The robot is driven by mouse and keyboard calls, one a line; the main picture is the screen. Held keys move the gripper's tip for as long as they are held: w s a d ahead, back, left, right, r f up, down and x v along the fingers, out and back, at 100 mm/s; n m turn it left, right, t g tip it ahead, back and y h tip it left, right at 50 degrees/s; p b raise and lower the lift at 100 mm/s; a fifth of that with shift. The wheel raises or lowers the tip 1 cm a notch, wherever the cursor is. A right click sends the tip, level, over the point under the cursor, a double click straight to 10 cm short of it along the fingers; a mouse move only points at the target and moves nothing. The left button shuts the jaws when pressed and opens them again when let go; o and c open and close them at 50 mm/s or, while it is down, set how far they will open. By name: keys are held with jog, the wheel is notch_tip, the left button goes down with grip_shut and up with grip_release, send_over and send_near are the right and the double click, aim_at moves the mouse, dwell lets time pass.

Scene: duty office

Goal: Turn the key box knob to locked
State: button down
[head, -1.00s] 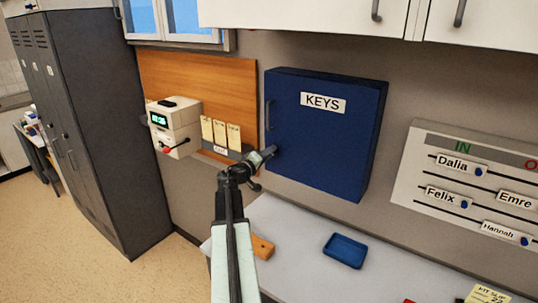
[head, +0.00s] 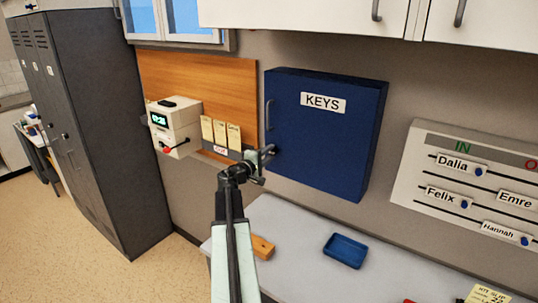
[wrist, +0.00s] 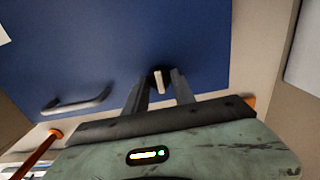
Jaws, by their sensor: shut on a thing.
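The blue key box (head: 330,150) hangs on the wall with a KEYS label on its door. Its knob (wrist: 158,80) is at the door's lower left in the head view, hidden there by my gripper (head: 270,150). In the wrist view the knob shows as a dark round base with a pale bar, which points nearly up and down in that picture. The fingers of my gripper (wrist: 163,92) are on either side of the knob, shut on it. I see no lock markings. The door is shut.
The door handle (head: 268,115) is above the knob; it also shows in the wrist view (wrist: 75,103). A time clock (head: 174,127) and card rack (head: 220,135) are to the left. Below, a counter holds a blue tray (head: 345,251) and a wooden block (head: 262,247).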

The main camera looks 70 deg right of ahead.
dwell(0.3)
jog(key=c, duration=1)
grip_release()
jog(key=shift+c, duration=0.2)
jog(key=v, duration=0.8)
jog(key=shift+w, duration=0.1)
